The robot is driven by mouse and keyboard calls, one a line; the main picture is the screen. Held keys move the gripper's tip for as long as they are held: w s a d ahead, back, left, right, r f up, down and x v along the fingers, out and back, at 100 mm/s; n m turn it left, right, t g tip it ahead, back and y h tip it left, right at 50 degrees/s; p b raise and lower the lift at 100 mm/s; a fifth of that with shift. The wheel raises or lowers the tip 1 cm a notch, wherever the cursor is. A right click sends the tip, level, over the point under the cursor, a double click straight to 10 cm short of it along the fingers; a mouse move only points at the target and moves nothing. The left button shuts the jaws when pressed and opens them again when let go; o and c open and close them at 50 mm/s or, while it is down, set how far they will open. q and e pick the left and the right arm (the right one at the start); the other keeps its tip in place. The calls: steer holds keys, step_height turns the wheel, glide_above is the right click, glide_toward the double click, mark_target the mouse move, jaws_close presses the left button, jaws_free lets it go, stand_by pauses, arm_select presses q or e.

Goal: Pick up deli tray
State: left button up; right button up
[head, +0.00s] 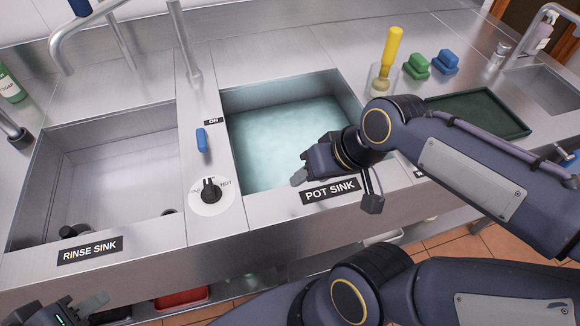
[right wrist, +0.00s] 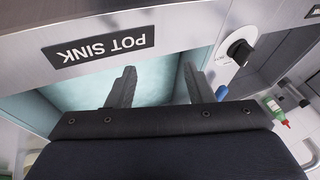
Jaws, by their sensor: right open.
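A dark green, shallow rectangular tray (head: 478,108), which looks like the deli tray, lies on the steel counter at the right in the head view. My right arm hides part of its near left side. My right gripper (head: 298,179) is over the front edge of the pot sink, well left of the tray. In the right wrist view its two fingers (right wrist: 160,92) are apart with nothing between them. My left gripper (head: 80,308) is at the bottom left, in front of the rinse sink and far from the tray. It is cut by the frame edge, and its finger gap is unclear.
The pot sink (head: 240,183) holds cloudy bluish water; the rinse sink (head: 100,165) looks empty. A yellow-handled brush (head: 391,50), a green scrubber (head: 416,64) and a blue scrubber (head: 446,62) stand behind the tray. Faucets rise at the back. A temperature knob (head: 209,190) sits between the sinks.

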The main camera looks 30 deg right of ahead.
steer(key=w+d+f+g+h+b, duration=0.1)
steer(key=w+f+g+b, duration=0.1)
steer(key=w+f+b, duration=0.45)
steer(key=g+h+b, duration=0.1)
steer(key=h+b, duration=0.2)
glide_above(276, 164)
steer(key=shift+m, duration=0.3)
steer(key=f, duration=0.7)
steer(key=shift+s+d, duration=0.3)
steer(key=shift+s, duration=0.05)
steer(key=f, duration=0.5)
steer(key=w+f+b, duration=0.1)
steer(key=f, duration=0.1)
steer(key=shift+a+f, duration=0.3)
steer(key=shift+f, duration=0.1)
steer(key=shift+r, duration=0.1)
jaws_close()
